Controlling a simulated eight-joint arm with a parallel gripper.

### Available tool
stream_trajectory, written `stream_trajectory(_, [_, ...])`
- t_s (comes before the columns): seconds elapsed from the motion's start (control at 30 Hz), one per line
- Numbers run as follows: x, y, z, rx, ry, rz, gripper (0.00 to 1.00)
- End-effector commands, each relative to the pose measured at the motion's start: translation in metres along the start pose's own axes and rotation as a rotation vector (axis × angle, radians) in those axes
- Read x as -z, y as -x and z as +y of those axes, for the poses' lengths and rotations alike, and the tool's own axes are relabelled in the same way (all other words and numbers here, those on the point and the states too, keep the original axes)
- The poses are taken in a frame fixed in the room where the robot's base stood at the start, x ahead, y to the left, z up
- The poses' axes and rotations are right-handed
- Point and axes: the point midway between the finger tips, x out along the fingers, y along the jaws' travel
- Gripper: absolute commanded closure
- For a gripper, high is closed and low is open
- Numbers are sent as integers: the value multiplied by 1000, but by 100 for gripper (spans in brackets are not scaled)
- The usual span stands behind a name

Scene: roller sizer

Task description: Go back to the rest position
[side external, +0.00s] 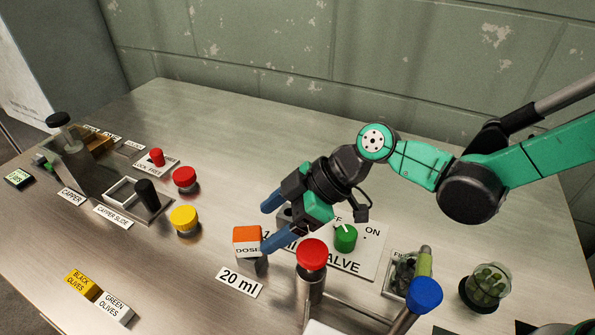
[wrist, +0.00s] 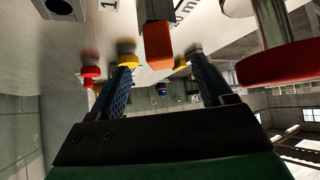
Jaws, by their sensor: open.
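My gripper (side external: 269,223) is above the metal table near its middle, with its two blue fingers spread apart. One finger is close to the orange-topped DOSE block (side external: 247,240); I cannot tell if they touch. The wrist view shows my gripper (wrist: 161,75) with both fingers apart and nothing held between them. The orange block (wrist: 158,45) shows there just beyond the fingertips. Part of the valve panel is hidden behind my gripper.
A red knob (side external: 311,254) stands on a post right beside my gripper. A green valve knob (side external: 345,238), a blue knob (side external: 425,294) and an olive jar (side external: 487,285) are to the right. Yellow (side external: 184,219) and red (side external: 185,177) buttons are to the left. The table's back is clear.

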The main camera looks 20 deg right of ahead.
Motion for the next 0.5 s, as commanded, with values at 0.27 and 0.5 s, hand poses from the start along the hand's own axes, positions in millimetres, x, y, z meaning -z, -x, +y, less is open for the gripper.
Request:
stream_trajectory(0.27, [-3, 16, 8, -43, -56, -20, 27])
stream_trajectory(0.5, [-34, 98, 34, -283, -367, -109, 27])
